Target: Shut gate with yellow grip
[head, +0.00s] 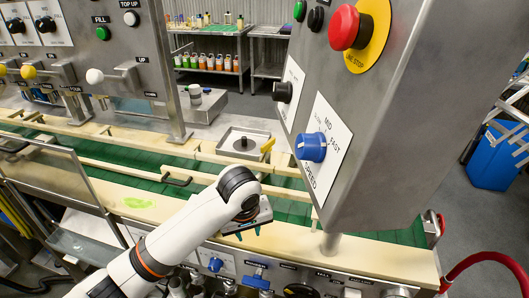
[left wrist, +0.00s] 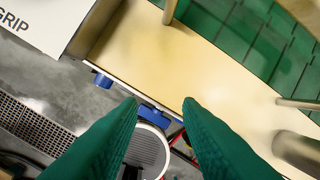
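A small yellow grip (head: 268,145) shows in the head view at the right edge of a square metal tray, behind the conveyor. I cannot tell how far its gate stands open. My left gripper (head: 248,234) is low over the near beige rail, in front of and below the yellow grip, partly hidden by its own wrist. In the left wrist view the two green fingers of this gripper (left wrist: 160,104) are apart with nothing between them. The yellow grip does not show in that view. My right gripper is not in view.
The green conveyor (head: 130,180) runs between beige rails. A black handle (head: 175,181) sits on the near side. The grey control box (head: 360,130) with a blue speed knob (head: 312,147) overhangs at right. The beige rail (left wrist: 190,70) fills the middle of the wrist view.

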